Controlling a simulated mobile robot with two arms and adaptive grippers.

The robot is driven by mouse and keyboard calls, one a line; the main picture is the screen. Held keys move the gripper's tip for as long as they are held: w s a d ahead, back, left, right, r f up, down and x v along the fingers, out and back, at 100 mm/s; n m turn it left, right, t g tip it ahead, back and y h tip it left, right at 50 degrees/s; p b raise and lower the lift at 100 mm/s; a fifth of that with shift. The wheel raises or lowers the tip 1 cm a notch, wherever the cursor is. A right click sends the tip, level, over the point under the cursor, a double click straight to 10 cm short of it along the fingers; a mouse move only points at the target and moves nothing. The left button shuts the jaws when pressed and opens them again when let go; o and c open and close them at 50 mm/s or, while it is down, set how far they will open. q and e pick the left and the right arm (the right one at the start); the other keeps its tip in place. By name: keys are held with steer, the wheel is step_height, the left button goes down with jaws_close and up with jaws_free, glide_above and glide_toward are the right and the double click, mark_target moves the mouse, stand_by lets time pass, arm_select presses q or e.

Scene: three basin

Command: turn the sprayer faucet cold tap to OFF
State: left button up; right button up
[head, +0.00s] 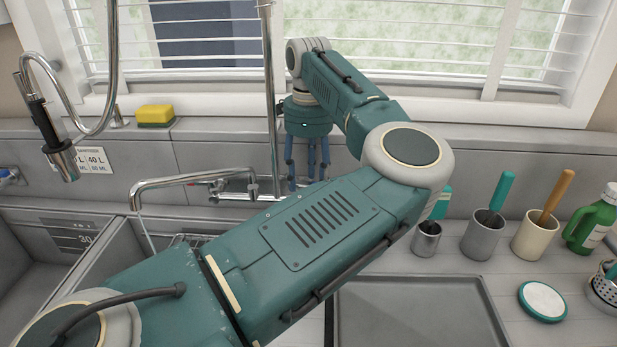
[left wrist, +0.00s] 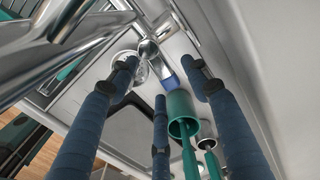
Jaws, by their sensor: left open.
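The sprayer faucet stands behind the basins in the head view, with a tall chrome pipe (head: 270,100) and a low chrome spout (head: 180,180). A red-marked tap (head: 217,186) shows left of the pipe. The cold tap is hidden behind my fingers and arm in the head view. In the left wrist view, a chrome tap end (left wrist: 147,48) with a blue part (left wrist: 168,80), seemingly the cold tap, lies between my fingertips. My left gripper (head: 306,182) points down just right of the pipe, fingers spread, also showing in the wrist view (left wrist: 162,74). Contact cannot be told. My right gripper is out of view.
The spray head (head: 60,150) hangs at the left. A yellow sponge (head: 155,115) lies on the ledge. Cups with brushes (head: 482,235) and a green bottle (head: 594,222) stand at the right. The wall and window are close behind my gripper.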

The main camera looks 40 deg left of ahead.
mark_target(310, 184)
arm_select(q)
steer(key=shift+f, duration=0.4)
steer(key=c, duration=1.2)
steer(key=shift+w+a+n, duration=0.1)
steer(key=shift+w+n, duration=0.1)
steer(key=shift+n, duration=0.6)
steer(key=o, duration=1.2)
steer(key=shift+r, duration=0.1)
step_height(310, 184, up, 12)
